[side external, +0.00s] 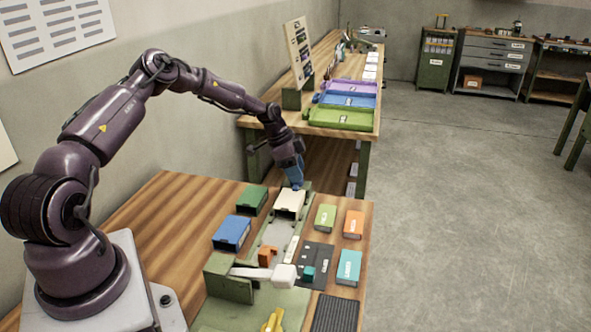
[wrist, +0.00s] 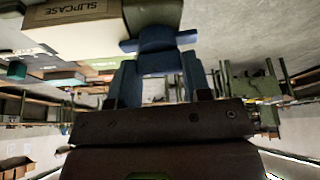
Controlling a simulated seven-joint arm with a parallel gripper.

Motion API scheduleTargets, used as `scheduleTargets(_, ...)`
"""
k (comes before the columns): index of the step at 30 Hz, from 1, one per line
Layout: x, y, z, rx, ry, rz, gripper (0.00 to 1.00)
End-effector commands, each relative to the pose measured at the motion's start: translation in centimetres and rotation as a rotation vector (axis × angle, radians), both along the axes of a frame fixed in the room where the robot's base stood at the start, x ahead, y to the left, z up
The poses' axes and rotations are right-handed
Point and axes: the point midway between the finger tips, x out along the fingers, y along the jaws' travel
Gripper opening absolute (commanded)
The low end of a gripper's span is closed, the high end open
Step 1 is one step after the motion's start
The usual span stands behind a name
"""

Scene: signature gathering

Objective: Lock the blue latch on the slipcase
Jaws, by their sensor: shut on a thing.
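The slipcase (side external: 288,204) is a cream box on the green fixture at the far end of the near bench. In the wrist view the slipcase (wrist: 75,35) is at the upper left, with its name on a tan face. The blue latch (wrist: 160,40) sits at its right end, with a blue bar sticking out to the right. My gripper (side external: 296,184) is at the slipcase's far end and hides the latch in the side view. In the wrist view my gripper's blue fingers (wrist: 158,64) are shut on the latch. Their exact contact is partly hidden.
A green box (side external: 252,199) and a blue box (side external: 232,233) lie left of the fixture. Light green (side external: 325,217), orange (side external: 352,224) and teal (side external: 348,267) boxes lie right. A white-armed press (side external: 262,274) stands in front. A back bench holds coloured trays (side external: 341,118).

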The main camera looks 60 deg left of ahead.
Motion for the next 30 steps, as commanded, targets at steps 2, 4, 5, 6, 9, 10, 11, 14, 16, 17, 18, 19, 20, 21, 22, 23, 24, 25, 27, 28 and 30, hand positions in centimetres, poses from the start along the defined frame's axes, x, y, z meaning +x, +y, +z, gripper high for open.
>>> scheduleTargets(2, -0.07, 0.07, -0.07, 0.000, 0.004, -0.046, 0.21)
scheduleTargets(4, -0.09, 0.06, -0.10, 0.001, 0.004, -0.081, 0.21)
scheduleTargets(5, -0.07, 0.09, -0.09, 0.001, 0.004, -0.095, 0.21)
scheduleTargets(6, -0.09, 0.09, -0.09, 0.001, 0.004, -0.110, 0.21)
scheduleTargets(9, -0.09, 0.10, -0.09, 0.002, 0.004, -0.141, 0.21)
scheduleTargets(10, -0.09, 0.10, -0.09, 0.002, 0.005, -0.148, 0.21)
scheduleTargets(11, -0.09, 0.10, -0.09, 0.001, 0.005, -0.154, 0.21)
scheduleTargets(14, -0.09, 0.12, -0.09, 0.002, 0.005, -0.168, 0.21)
scheduleTargets(16, -0.10, 0.12, -0.11, 0.002, 0.005, -0.174, 0.21)
scheduleTargets(17, -0.10, 0.12, -0.11, 0.003, 0.005, -0.175, 0.21)
scheduleTargets(18, -0.11, 0.13, -0.11, 0.003, 0.005, -0.176, 0.21)
scheduleTargets(19, -0.10, 0.12, -0.12, 0.003, 0.005, -0.176, 0.21)
scheduleTargets(20, -0.11, 0.13, -0.12, 0.003, 0.005, -0.177, 0.21)
scheduleTargets(21, -0.11, 0.13, -0.12, 0.003, 0.005, -0.177, 0.21)
scheduleTargets(22, -0.11, 0.13, -0.12, 0.003, 0.005, -0.177, 0.21)
scheduleTargets(23, -0.12, 0.13, -0.13, 0.003, 0.005, -0.177, 0.21)
scheduleTargets(24, -0.11, 0.13, -0.14, 0.003, 0.005, -0.177, 0.21)
scheduleTargets(25, -0.11, 0.13, -0.14, 0.004, 0.006, -0.177, 0.21)
scheduleTargets(27, -0.12, 0.15, -0.14, 0.004, 0.006, -0.177, 0.21)
scheduleTargets(28, -0.12, 0.15, -0.14, 0.004, 0.006, -0.177, 0.52)
scheduleTargets(30, -0.10, 0.14, -0.13, 0.004, 0.004, -0.175, 0.68)
